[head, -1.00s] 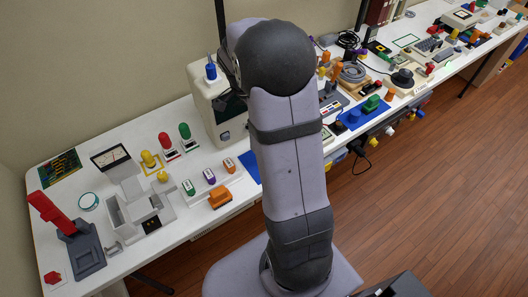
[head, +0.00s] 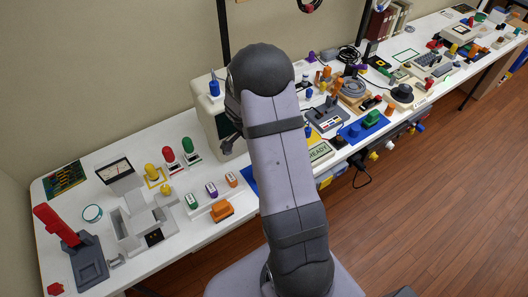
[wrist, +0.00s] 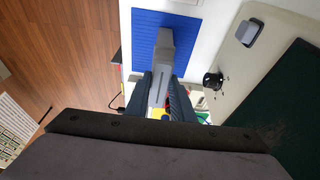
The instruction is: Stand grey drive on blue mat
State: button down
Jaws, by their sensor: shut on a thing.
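My gripper (wrist: 161,95) is shut on the grey drive (wrist: 163,68), which sticks out past the fingertips in the wrist view. The drive's far end overlaps the blue mat (wrist: 180,22) in that view; I cannot tell how high it is above the mat or whether it touches. The mat is ribbed, and its visible part is bare. In the head view only a strip of the blue mat (head: 250,182) shows left of my arm. My arm hides the drive and the fingertips there.
The beige computer (head: 207,122) stands close to the mat, and its casing (wrist: 235,72) with a dark screen lies right in the wrist view. An orange connector (head: 221,210) and a light strip of small plugs (head: 207,217) lie left of the mat.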

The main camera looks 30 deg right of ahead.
jog(key=shift+f, duration=0.2)
jog(key=c, duration=1.5)
grip_release()
jog(key=shift+c, duration=0.2)
jog(key=shift+r, duration=0.15)
jog(key=shift+r, duration=0.15)
jog(key=shift+a+r, duration=0.1)
jog(key=shift+r, duration=0.1)
jog(key=b+v, duration=0.3)
jog(key=v, duration=0.8)
jog(key=shift+r, duration=0.2)
jog(key=s+a+f+n+y, duration=0.3)
jog(key=s+a+f+n, duration=0.1)
jog(key=s+a+n, duration=1.1)
jog(key=shift+s+n, duration=0.8)
jog(key=shift+n, duration=0.7)
